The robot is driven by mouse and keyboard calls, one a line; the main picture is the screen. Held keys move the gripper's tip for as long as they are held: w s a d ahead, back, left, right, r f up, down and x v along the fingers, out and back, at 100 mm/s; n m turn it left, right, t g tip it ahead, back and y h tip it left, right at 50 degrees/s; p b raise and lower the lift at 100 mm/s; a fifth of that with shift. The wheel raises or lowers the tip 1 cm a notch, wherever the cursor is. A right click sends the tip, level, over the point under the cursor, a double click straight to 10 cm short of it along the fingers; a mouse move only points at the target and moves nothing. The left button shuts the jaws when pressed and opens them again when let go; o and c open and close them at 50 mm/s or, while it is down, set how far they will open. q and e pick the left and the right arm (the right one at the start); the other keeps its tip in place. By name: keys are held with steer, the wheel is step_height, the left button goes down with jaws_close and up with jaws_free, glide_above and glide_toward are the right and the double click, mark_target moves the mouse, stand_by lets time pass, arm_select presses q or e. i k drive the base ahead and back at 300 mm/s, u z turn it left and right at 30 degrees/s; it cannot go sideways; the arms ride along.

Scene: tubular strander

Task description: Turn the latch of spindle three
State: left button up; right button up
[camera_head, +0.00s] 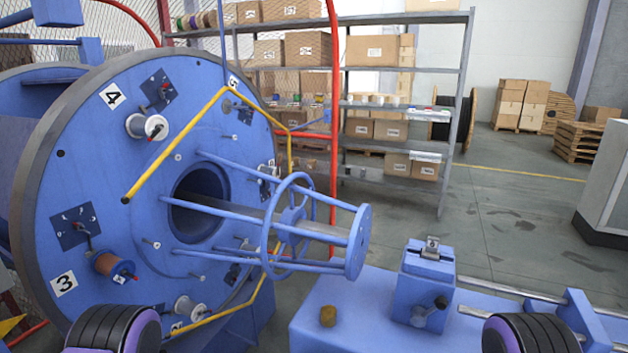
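The large blue disc (120,200) of the strander fills the left. The label 3 (64,283) is at its lower left edge. Beside it, spindle three carries a copper-brown bobbin (108,264), with a small red-tipped piece (133,278) at its outer end. Above is a dark blue plate (75,227) with a small dark lever on it; the lever's exact setting is too small to tell. Two black ribbed, purple-edged parts of my arms show at the bottom left and bottom right. Neither gripper's fingers are in view.
A yellow bent bar (180,143) and a blue tubular cage (290,225) stick out from the disc. A blue bench (350,310) with a clamp block (427,280) stands at the lower right. Shelves (400,70) with boxes stand behind; the floor at right is open.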

mark_target(135, 277)
steer(key=k, duration=1)
steer(key=z, duration=0.9)
steer(key=i, duration=0.7)
steer(key=u, duration=2.25)
steer(key=i, duration=0.5)
steer(key=z, duration=0.05)
